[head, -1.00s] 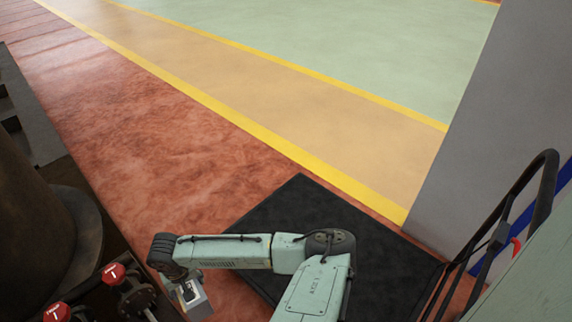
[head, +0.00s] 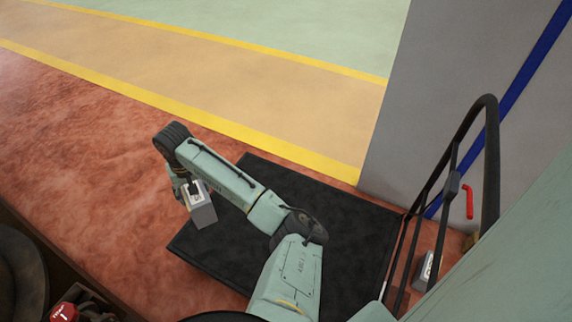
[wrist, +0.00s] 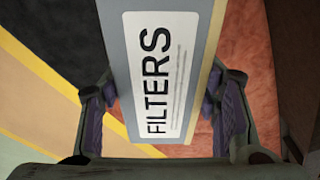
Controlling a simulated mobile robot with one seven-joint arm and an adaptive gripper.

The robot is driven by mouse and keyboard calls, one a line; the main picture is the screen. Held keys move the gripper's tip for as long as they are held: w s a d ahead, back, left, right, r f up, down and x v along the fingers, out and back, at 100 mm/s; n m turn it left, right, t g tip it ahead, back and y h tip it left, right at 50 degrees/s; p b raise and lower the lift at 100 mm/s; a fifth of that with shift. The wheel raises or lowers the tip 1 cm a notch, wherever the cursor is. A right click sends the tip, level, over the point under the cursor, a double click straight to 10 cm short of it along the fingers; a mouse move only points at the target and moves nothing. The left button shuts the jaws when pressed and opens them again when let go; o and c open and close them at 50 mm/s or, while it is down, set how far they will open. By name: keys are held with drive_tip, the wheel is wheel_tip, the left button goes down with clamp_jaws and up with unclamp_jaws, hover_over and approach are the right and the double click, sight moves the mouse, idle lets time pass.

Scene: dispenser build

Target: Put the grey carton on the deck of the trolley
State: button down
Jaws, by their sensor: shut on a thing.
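The grey carton (head: 200,206) is held in my gripper (head: 190,187), off the floor. In the wrist view the carton (wrist: 165,65) stands between both fingers of my gripper (wrist: 165,110), with a white label reading FILTERS facing the camera. The trolley's black deck (head: 345,225) is flat and empty where it shows; my arm hides part of it. The trolley's black handle (head: 490,150) rises at the right.
A grey wall or pillar (head: 440,100) with a blue stripe stands behind the trolley. A small grey box (head: 428,268) is beside the handle. Red valve handwheels (head: 64,312) and dark pipework are at the lower left. Open red floor (head: 90,150) lies left of the deck.

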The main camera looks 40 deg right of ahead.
drive_tip(key=s+d+f+m, duration=0.25)
drive_tip(key=s+d, duration=0.25)
drive_tip(key=d, duration=0.6)
drive_tip(key=s+d+f+m, duration=0.25)
drive_tip(key=s+d, duration=0.35)
drive_tip(key=d, duration=0.4)
drive_tip(key=s+d+f+m, duration=0.1)
drive_tip(key=s+d+f, duration=0.1)
drive_tip(key=s+f, duration=0.45)
drive_tip(key=s+d+f, duration=0.1)
drive_tip(key=s+f, duration=0.2)
drive_tip(key=s, duration=0.7)
drive_tip(key=s+d+f+m, duration=0.1)
drive_tip(key=s+d+f, duration=0.1)
drive_tip(key=s+f, duration=0.5)
wheel_tip(320, 180, down, 8)
drive_tip(key=s, duration=0.1)
drive_tip(key=shift+s+a+h+b, duration=0.2)
drive_tip(key=shift+h+b, duration=0.1)
drive_tip(key=shift+b, duration=0.15)
drive_tip(key=shift+f, duration=0.1)
drive_tip(key=shift+f, duration=0.1)
drive_tip(key=c, duration=0.6)
unclamp_jaws()
